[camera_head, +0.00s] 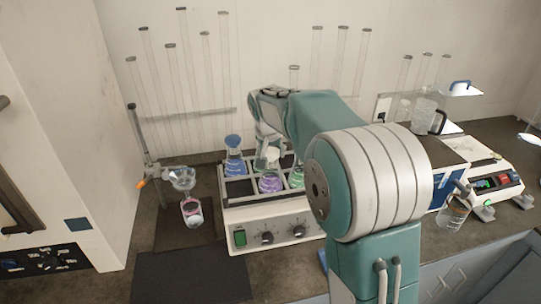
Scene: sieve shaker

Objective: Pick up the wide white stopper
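A small whitish piece (272,155), which looks like the wide white stopper, shows above the flask with purple contents (270,182) in the shaker rack. It is small, and I cannot tell if it sits in the flask's neck. My gripper (267,143) points down from the arm's far end, just above or at this piece. The fingers are tiny and partly merged with the pale background, so I cannot tell whether they are open or shut, or whether they touch it.
The shaker (283,234) also holds a blue flask (235,160) and a green flask (297,177) close by. A stand with a glass funnel (182,178) is at left. My arm hides the shaker's right side. A dark mat (190,277) lies clear in front.

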